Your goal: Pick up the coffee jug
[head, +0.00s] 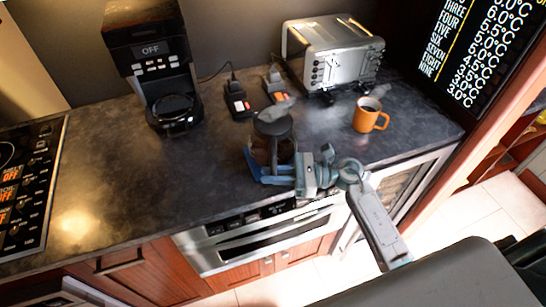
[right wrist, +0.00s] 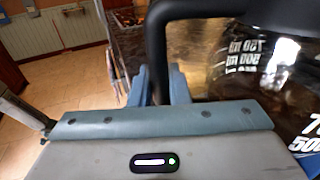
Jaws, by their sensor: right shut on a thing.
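The coffee jug (head: 262,148) is a dark glass vessel with a black lid, near the front edge of the counter in the head view. In the right wrist view the jug (right wrist: 275,85) shows close up at the right with white volume markings, and its black handle (right wrist: 155,45) rises between my fingers. My right gripper (head: 268,174) is in front of the jug, shut on the handle; its blue fingers also show in the right wrist view (right wrist: 161,86). The jug's base is partly hidden by the gripper, so I cannot tell whether it touches the counter. My left gripper is out of view.
A black coffee maker (head: 152,55) stands behind left on the dark counter (head: 110,150). A silver toaster (head: 333,52) and an orange mug (head: 366,116) stand to the right. A cooktop (head: 25,180) is at far left. The counter left of the jug is clear.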

